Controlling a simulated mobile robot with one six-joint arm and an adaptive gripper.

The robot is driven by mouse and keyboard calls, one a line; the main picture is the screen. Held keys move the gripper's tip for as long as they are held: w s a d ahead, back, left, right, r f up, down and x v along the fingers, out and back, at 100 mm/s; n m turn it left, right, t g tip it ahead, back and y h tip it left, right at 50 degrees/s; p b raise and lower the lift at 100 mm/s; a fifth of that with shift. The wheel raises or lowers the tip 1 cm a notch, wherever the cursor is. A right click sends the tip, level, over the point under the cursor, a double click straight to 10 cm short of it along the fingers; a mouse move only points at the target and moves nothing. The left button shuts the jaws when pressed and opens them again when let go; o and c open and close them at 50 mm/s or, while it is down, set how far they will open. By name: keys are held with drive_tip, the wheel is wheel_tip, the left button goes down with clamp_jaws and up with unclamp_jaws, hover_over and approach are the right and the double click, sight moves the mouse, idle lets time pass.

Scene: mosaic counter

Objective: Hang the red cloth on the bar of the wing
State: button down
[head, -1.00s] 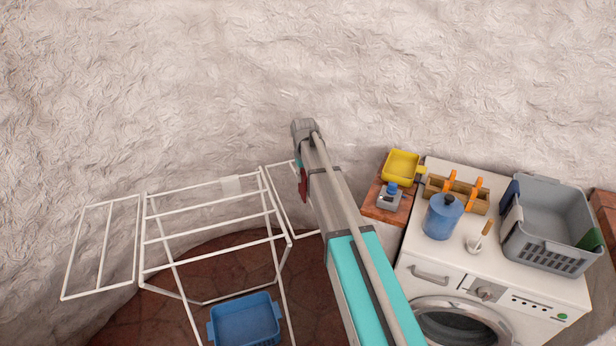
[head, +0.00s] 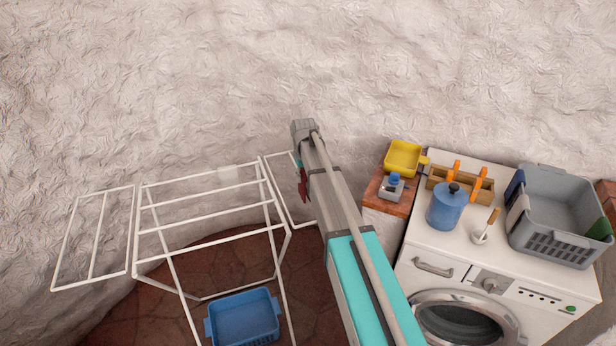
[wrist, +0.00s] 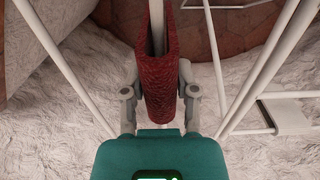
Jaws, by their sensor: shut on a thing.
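The red cloth (wrist: 158,85) hangs folded between the fingers of my gripper (wrist: 160,95), which is shut on it. In the wrist view a white bar (wrist: 158,32) runs between the two sides of the fold; whether the cloth rests on it I cannot tell. In the head view a small part of the red cloth (head: 304,188) shows beside my arm, at the right wing (head: 273,156) of the white drying rack (head: 210,187). My arm hides the gripper and part of that wing there.
A blue basin (head: 245,318) lies under the rack. At right stand a washing machine (head: 480,270) with a blue canister (head: 447,207) and grey basket (head: 555,245), and a brick ledge with a yellow tray (head: 404,158).

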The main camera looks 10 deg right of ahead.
drive_tip(key=shift+f+b, duration=1.4)
drive_tip(key=shift+f, duration=0.15)
drive_tip(key=shift+f, duration=0.1)
drive_tip(key=shift+c, duration=1.5)
unclamp_jaws()
